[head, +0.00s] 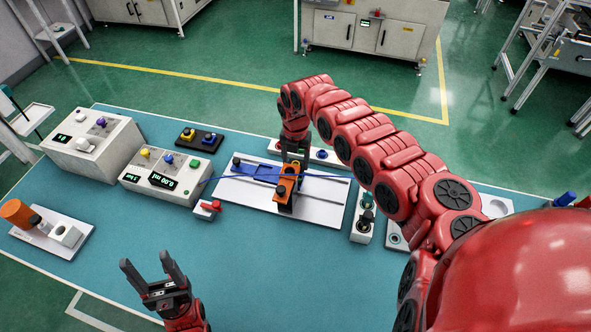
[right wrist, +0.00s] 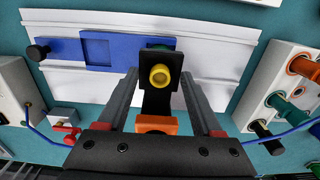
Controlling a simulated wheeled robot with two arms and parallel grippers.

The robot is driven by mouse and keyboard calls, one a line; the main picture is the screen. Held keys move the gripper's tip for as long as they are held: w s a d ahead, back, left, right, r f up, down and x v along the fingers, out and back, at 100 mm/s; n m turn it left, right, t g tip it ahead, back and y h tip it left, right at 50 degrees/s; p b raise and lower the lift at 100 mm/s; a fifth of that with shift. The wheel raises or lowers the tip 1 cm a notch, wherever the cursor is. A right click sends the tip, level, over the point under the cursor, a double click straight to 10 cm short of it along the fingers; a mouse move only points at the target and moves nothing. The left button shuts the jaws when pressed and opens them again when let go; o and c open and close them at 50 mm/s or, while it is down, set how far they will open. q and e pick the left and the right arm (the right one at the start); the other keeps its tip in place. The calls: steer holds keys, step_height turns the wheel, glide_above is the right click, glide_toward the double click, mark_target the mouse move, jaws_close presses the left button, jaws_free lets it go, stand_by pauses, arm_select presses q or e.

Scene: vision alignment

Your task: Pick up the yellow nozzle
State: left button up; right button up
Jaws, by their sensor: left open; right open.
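The yellow nozzle (right wrist: 160,76) is a short round piece with a dark yellow centre, seated on a black bracket (right wrist: 157,100) in the right wrist view. My right gripper (right wrist: 159,82) is open, with one finger on each side of the bracket and nozzle; I cannot tell whether either finger touches. In the head view the right gripper (head: 294,152) is above the white fixture plate (head: 318,207), by the orange block (head: 286,186), and partly hides the nozzle area.
A blue slide plate (right wrist: 98,50) lies beside the bracket. A white box with coloured connectors (right wrist: 285,98) stands close on the right. A thin blue tube (head: 240,178) runs from the dispenser controller (head: 165,180) to the fixture. The table's front middle is clear.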

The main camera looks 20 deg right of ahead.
steer(key=shift+r, duration=0.1)
steer(key=shift+c, duration=0.6)
jaws_close()
